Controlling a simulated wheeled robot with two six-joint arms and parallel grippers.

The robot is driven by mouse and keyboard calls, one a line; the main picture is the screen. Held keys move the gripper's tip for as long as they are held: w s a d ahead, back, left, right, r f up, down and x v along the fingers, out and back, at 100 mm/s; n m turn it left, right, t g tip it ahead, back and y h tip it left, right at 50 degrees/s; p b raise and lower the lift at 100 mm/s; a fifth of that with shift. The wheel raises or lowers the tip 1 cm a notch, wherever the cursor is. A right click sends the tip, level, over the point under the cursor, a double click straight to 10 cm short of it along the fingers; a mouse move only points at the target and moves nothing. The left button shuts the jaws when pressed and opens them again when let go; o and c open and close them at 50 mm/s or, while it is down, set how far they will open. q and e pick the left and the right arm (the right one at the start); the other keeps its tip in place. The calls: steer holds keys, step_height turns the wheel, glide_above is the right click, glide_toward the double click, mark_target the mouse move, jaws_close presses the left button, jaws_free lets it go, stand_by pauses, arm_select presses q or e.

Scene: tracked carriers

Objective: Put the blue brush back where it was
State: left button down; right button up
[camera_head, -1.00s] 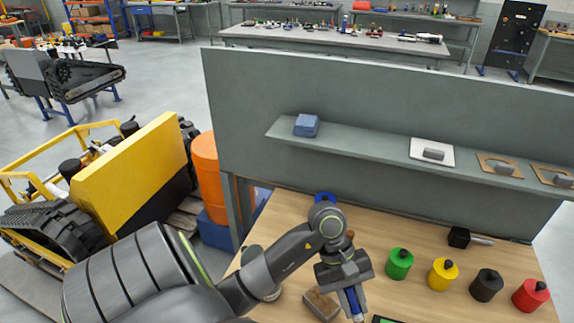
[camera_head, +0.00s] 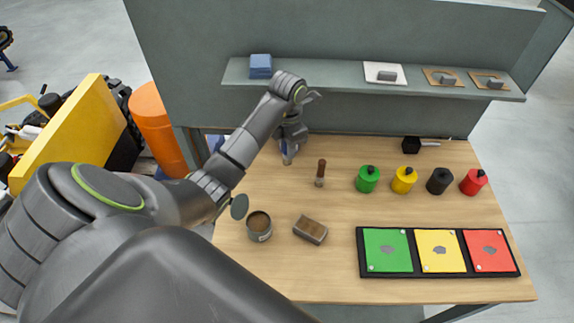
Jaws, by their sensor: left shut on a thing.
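The blue brush (camera_head: 287,151) is in my left gripper (camera_head: 290,138), at the back left of the wooden table (camera_head: 390,205). Its blue part shows below the jaws, with a pale tip pointing down. The jaws are shut on it, and the arm and jaws hide its upper part. I cannot tell whether its tip touches the table. My right gripper is not in view.
A brown-handled tool (camera_head: 320,173) stands just right of the gripper. Lidded pots, green (camera_head: 368,180) to red (camera_head: 474,182), line the right. A tin (camera_head: 259,227), a brown block (camera_head: 310,230) and a three-colour tray (camera_head: 368,271) lie nearer. A shelf (camera_head: 330,77) overhangs behind.

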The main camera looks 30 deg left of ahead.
arm_select(q)
step_height(320, 180, down, 5)
steer(key=b, duration=0.5)
steer(key=shift+f, duration=0.35)
step_height(320, 180, down, 3)
steer(key=shift+f+p, duration=0.1)
steer(key=shift+p, duration=0.3)
steer(key=shift+f, duration=0.5)
steer(key=shift+f, duration=0.15)
steer(key=c, duration=1.3)
jaws_free()
steer(key=shift+o, duration=0.2)
